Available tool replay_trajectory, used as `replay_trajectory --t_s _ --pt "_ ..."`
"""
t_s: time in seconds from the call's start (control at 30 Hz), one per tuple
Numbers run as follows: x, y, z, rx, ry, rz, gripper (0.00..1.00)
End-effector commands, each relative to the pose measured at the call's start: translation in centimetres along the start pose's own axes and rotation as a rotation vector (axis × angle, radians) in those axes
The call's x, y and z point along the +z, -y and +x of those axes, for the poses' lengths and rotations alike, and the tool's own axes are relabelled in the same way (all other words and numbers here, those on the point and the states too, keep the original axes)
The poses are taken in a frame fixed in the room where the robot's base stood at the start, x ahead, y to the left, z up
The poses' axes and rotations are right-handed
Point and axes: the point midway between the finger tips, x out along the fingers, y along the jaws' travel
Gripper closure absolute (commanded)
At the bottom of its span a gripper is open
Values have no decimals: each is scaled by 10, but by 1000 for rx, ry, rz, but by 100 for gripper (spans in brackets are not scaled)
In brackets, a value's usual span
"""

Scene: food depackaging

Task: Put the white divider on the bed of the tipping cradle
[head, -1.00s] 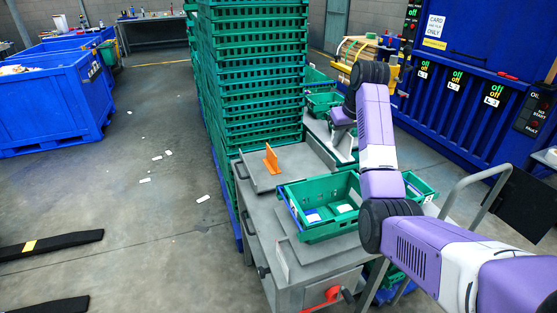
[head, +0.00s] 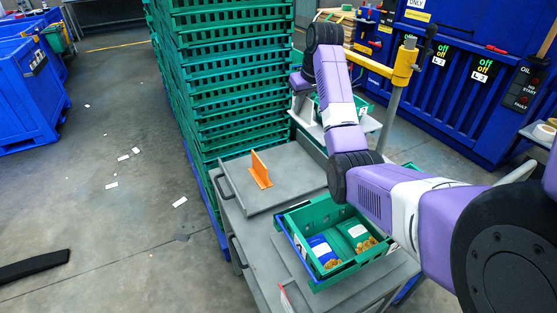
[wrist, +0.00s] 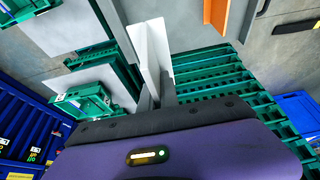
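In the wrist view, a white divider (wrist: 151,46), seen as a thin upright panel, stands between the grey fingers of my gripper (wrist: 160,88). The gripper looks shut on it, and the divider is held clear of the surfaces below. In the head view my gripper is mostly hidden by my arm, and I cannot make out the divider there. A grey flat bed (head: 240,192) with a raised rim and side handle, likely the tipping cradle's, bears an upright orange divider (head: 260,170). The orange divider also shows at the top of the wrist view (wrist: 216,12).
A tall stack of green crates (head: 215,90) stands left of my arm. A green crate (head: 318,282) with blue and green packs sits in front of the grey bed. A yellow-topped post (head: 404,65) stands right of my arm. Open floor with scraps lies left.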

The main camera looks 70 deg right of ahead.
Motion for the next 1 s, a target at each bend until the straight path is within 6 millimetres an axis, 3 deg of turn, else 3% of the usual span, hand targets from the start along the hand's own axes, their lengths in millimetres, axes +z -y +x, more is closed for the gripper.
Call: replay_trajectory --t_s 0.5,1.0 --pt "48 0 111 -2 6 1 100" --pt "70 1 165 -2 5 2 100"
